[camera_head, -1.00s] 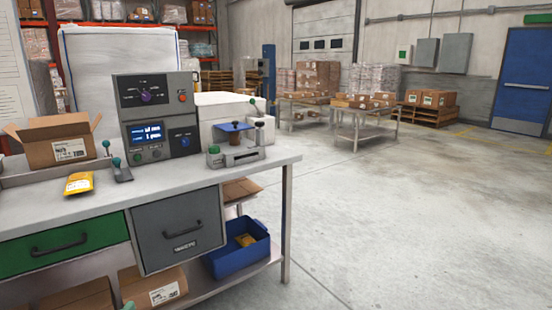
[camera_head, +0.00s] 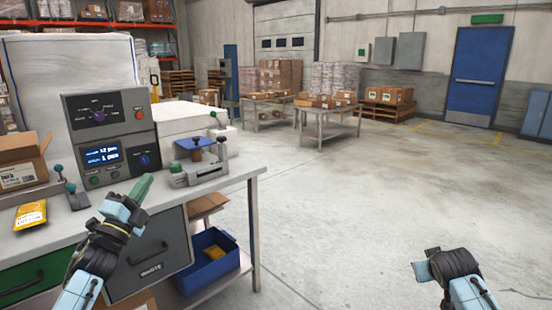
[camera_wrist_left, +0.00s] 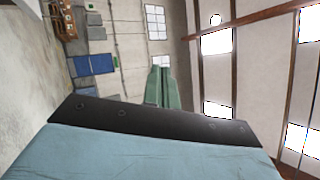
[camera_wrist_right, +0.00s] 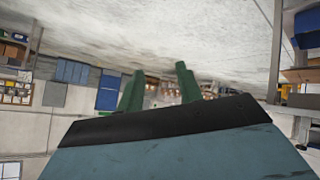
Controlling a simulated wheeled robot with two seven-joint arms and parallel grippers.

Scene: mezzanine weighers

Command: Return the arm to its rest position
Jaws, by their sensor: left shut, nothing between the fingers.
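My left gripper (camera_head: 142,187) shows in the head view in front of the workbench, with its green fingers together and nothing between them. In the left wrist view its fingers (camera_wrist_left: 162,88) lie side by side against the wall and ceiling. My right arm stands at the lower right of the head view over open floor; its fingers are hard to make out there. In the right wrist view the right gripper (camera_wrist_right: 160,88) has its two green fingers spread apart with nothing between them.
The metal workbench (camera_head: 234,184) at left carries a grey control box (camera_head: 108,140), a clamp device (camera_head: 200,170), a yellow packet (camera_head: 31,214) and an open carton (camera_head: 20,163). A blue bin (camera_head: 209,265) sits on its lower shelf. The floor at right is clear.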

